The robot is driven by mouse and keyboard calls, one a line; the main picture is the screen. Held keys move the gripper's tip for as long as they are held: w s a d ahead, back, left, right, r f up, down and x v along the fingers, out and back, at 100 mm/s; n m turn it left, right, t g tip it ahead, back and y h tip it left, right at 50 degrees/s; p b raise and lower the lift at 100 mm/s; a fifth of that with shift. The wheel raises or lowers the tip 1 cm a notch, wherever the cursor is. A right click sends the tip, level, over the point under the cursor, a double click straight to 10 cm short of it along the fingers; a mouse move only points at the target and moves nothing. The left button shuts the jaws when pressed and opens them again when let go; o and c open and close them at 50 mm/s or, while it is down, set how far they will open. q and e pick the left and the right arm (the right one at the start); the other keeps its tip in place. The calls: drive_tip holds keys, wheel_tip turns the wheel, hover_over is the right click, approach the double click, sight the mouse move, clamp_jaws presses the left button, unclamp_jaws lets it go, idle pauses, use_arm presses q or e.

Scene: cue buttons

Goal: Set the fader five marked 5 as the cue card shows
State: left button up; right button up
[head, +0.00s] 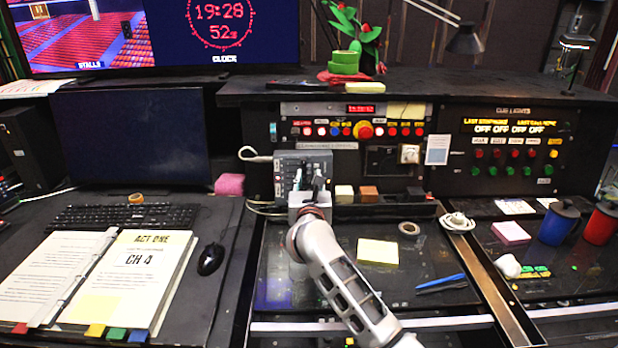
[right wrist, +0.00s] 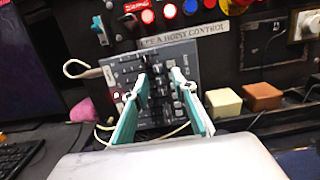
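A grey fader panel (head: 290,163) with dark knobs stands tilted against the console, left of centre in the head view. It also fills the middle of the right wrist view (right wrist: 125,70). The numbers on its faders are too small to read, so I cannot tell which is 5. My right gripper (head: 310,182) is in front of the panel. Its two teal fingers (right wrist: 162,78) are apart, with dark fader knobs seen between the tips; contact cannot be told. A small white and blue card (head: 437,150) stands on the console, its text unreadable. My left gripper is not in view.
Above the panel is a row of lit buttons with a large red-and-yellow one (head: 363,130). Cream and brown blocks (head: 369,194) sit right of the panel. A pink block (head: 229,184) and a cable lie left.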

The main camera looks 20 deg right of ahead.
drive_tip(key=shift+w+d, duration=0.1)
drive_tip(key=shift+w, duration=0.15)
drive_tip(key=shift+c, duration=0.2)
clamp_jaws()
